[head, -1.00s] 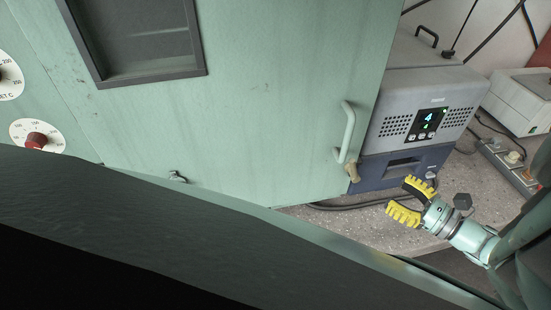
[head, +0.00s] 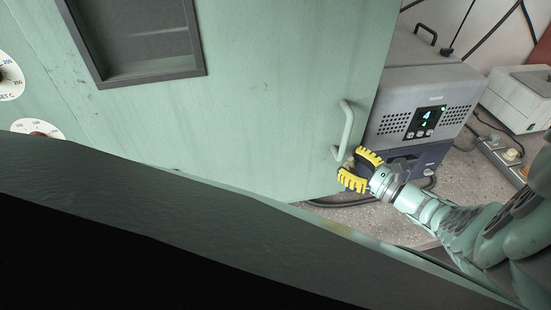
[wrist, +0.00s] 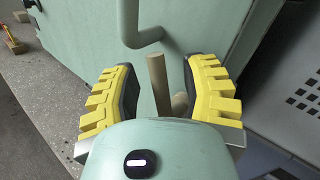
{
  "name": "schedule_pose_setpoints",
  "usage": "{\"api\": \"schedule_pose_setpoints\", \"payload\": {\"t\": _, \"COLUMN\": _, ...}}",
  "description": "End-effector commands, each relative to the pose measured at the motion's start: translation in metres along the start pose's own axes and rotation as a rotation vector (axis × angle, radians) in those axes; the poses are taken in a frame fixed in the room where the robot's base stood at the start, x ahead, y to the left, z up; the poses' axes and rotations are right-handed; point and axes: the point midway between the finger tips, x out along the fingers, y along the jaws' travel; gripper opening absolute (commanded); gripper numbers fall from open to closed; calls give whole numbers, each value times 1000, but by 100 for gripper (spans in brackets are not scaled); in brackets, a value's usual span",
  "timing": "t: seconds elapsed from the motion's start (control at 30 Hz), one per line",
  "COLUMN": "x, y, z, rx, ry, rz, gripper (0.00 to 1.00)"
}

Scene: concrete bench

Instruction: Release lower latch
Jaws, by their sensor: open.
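The lower latch is a short tan lever (wrist: 157,84) at the door's edge, below the door handle. A rounded tan part shows beside its base in the wrist view. My gripper (head: 352,168) is open at the door's lower right corner. In the wrist view my gripper (wrist: 160,72) has one yellow ribbed finger on each side of the lever, with gaps showing, so it appears not clamped. In the head view the fingers hide most of the latch. The pale green door (head: 260,110) looks closed against its frame.
The bar door handle (head: 345,130) stands out just above my gripper and also shows in the wrist view (wrist: 130,22). A grey instrument with a display (head: 422,105) stands close on the right. Cables and a power strip (head: 500,155) lie on the speckled bench.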

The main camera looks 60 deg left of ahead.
Motion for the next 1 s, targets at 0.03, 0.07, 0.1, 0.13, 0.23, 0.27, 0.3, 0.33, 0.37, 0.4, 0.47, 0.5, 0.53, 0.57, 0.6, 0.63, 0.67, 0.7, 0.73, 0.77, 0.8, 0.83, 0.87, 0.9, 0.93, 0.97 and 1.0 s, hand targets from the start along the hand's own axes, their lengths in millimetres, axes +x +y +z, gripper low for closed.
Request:
{"api": "schedule_pose_setpoints", "payload": {"t": 0.03, "x": 1, "y": 1, "z": 0, "rx": 0, "ry": -1, "rz": 3, "gripper": 44}}
{"api": "schedule_pose_setpoints", "payload": {"t": 0.07, "x": 1, "y": 1, "z": 0, "rx": 0, "ry": -1, "rz": 3, "gripper": 48}}
{"api": "schedule_pose_setpoints", "payload": {"t": 0.1, "x": 1, "y": 1, "z": 0, "rx": 0, "ry": -1, "rz": 3, "gripper": 44}}
{"api": "schedule_pose_setpoints", "payload": {"t": 0.13, "x": 1, "y": 1, "z": 0, "rx": 0, "ry": -1, "rz": 3, "gripper": 40}}
{"api": "schedule_pose_setpoints", "payload": {"t": 0.23, "x": 1, "y": 1, "z": 0, "rx": 0, "ry": -1, "rz": 3, "gripper": 30}}
{"api": "schedule_pose_setpoints", "payload": {"t": 0.27, "x": 1, "y": 1, "z": 0, "rx": 0, "ry": -1, "rz": 3, "gripper": 27}}
{"api": "schedule_pose_setpoints", "payload": {"t": 0.3, "x": 0, "y": 1, "z": 0, "rx": 0, "ry": -1, "rz": 3, "gripper": 23}}
{"api": "schedule_pose_setpoints", "payload": {"t": 0.33, "x": 0, "y": 1, "z": 0, "rx": 0, "ry": -1, "rz": 2, "gripper": 20}}
{"api": "schedule_pose_setpoints", "payload": {"t": 0.37, "x": 0, "y": 1, "z": 0, "rx": 0, "ry": -1, "rz": 2, "gripper": 17}}
{"api": "schedule_pose_setpoints", "payload": {"t": 0.4, "x": 0, "y": 1, "z": 0, "rx": 0, "ry": -1, "rz": 2, "gripper": 13}}
{"api": "schedule_pose_setpoints", "payload": {"t": 0.47, "x": 0, "y": 1, "z": 0, "rx": 0, "ry": -1, "rz": 2, "gripper": 6}}
{"api": "schedule_pose_setpoints", "payload": {"t": 0.5, "x": 0, "y": 0, "z": 0, "rx": 0, "ry": 0, "rz": 2, "gripper": 2}}
{"api": "schedule_pose_setpoints", "payload": {"t": 0.53, "x": 0, "y": 0, "z": 0, "rx": 0, "ry": 0, "rz": 2, "gripper": 0}}
{"api": "schedule_pose_setpoints", "payload": {"t": 0.57, "x": 0, "y": 0, "z": 0, "rx": 0, "ry": 0, "rz": 1, "gripper": 0}}
{"api": "schedule_pose_setpoints", "payload": {"t": 0.6, "x": 0, "y": 0, "z": 0, "rx": 0, "ry": 0, "rz": 1, "gripper": 0}}
{"api": "schedule_pose_setpoints", "payload": {"t": 0.63, "x": 0, "y": 0, "z": 0, "rx": 0, "ry": 0, "rz": 1, "gripper": 0}}
{"api": "schedule_pose_setpoints", "payload": {"t": 0.67, "x": 0, "y": 0, "z": 0, "rx": 0, "ry": 0, "rz": 1, "gripper": 0}}
{"api": "schedule_pose_setpoints", "payload": {"t": 0.7, "x": 0, "y": 0, "z": 0, "rx": 0, "ry": 0, "rz": 1, "gripper": 0}}
{"api": "schedule_pose_setpoints", "payload": {"t": 0.73, "x": 0, "y": 0, "z": 0, "rx": 0, "ry": 0, "rz": 1, "gripper": 0}}
{"api": "schedule_pose_setpoints", "payload": {"t": 0.77, "x": 0, "y": 0, "z": 0, "rx": 0, "ry": 0, "rz": 1, "gripper": 0}}
{"api": "schedule_pose_setpoints", "payload": {"t": 0.8, "x": 0, "y": 0, "z": 0, "rx": 0, "ry": 0, "rz": 1, "gripper": 0}}
{"api": "schedule_pose_setpoints", "payload": {"t": 0.83, "x": 0, "y": 0, "z": 0, "rx": 0, "ry": 0, "rz": 0, "gripper": 0}}
{"api": "schedule_pose_setpoints", "payload": {"t": 0.87, "x": 0, "y": 0, "z": 0, "rx": 0, "ry": 0, "rz": 0, "gripper": 0}}
{"api": "schedule_pose_setpoints", "payload": {"t": 0.9, "x": 0, "y": 0, "z": 0, "rx": 1, "ry": 0, "rz": 0, "gripper": 0}}
{"api": "schedule_pose_setpoints", "payload": {"t": 0.93, "x": 0, "y": 0, "z": -1, "rx": 3, "ry": -2, "rz": -1, "gripper": 0}}
{"api": "schedule_pose_setpoints", "payload": {"t": 0.97, "x": -1, "y": 0, "z": -1, "rx": 6, "ry": -4, "rz": -2, "gripper": 0}}
{"api": "schedule_pose_setpoints", "payload": {"t": 1.0, "x": -1, "y": -1, "z": -2, "rx": 13, "ry": -9, "rz": -4, "gripper": 0}}
